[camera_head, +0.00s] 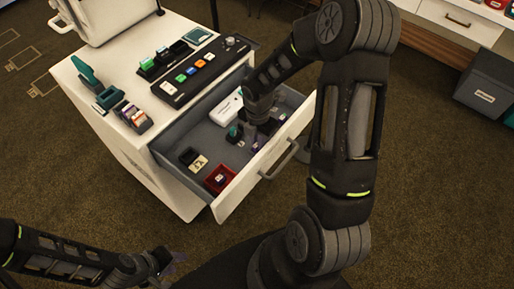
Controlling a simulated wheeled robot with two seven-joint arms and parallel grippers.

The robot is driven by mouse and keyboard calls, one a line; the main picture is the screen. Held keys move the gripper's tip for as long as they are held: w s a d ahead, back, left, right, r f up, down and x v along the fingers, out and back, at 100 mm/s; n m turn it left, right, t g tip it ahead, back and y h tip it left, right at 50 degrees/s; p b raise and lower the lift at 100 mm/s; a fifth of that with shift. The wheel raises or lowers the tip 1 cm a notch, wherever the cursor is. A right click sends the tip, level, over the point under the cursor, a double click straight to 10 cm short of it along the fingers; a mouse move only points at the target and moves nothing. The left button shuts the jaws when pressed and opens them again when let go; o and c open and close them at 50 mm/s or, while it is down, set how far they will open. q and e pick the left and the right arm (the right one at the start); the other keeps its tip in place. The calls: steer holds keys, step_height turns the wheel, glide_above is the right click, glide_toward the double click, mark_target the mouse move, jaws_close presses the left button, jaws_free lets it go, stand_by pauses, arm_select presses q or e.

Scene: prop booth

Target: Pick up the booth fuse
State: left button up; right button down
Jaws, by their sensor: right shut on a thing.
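The drawer (213,133) of a white cabinet stands open and holds several small items. My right arm reaches down into it from the right. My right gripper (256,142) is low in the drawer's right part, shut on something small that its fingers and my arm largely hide. I cannot make out which item is the booth fuse. A small dark teal item (233,133) is just left of the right gripper. My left gripper (172,263) is low in the picture, outside the drawer and over the floor; its jaw gap does not show clearly.
In the drawer are a white box (227,108), a black and cream item (194,159) and a red open box (219,179). The cabinet top holds a black panel with coloured buttons (193,76), a teal stand (108,97) and cards (136,117). The drawer front (268,165) stands upright near my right arm.

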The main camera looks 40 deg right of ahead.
arm_select(q)
steer(key=shift+r+p, duration=0.3)
steer(key=shift+p, duration=0.05)
arm_select(e)
step_height(320, 180, up, 10)
stand_by(0.4)
steer(key=shift+f, duration=0.1)
stand_by(0.4)
